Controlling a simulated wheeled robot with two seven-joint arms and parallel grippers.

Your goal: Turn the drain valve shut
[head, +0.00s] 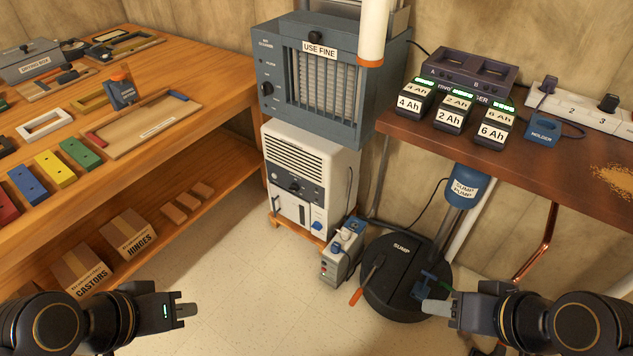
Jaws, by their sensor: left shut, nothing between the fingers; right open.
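No part is labelled as the drain valve, so I cannot tell for certain which one it is. A small blue knob (317,226) sits low on the right front of the white dehumidifier-like unit (312,165). A lever with an orange grip (356,296) slants down at the left edge of the black sump lid (395,262). My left gripper (187,309) is shut and empty over the floor, left of the lever and below the unit. My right gripper (434,307) is open, seen edge-on, in front of the sump lid's lower right part and touching nothing that I can make out.
A grey box (341,254) stands between the unit and the sump. A blue-grey filter box (330,80) sits above the unit. The left workbench (205,70) and the right brown bench (560,165) flank the space. The pale floor (250,290) is clear in the middle.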

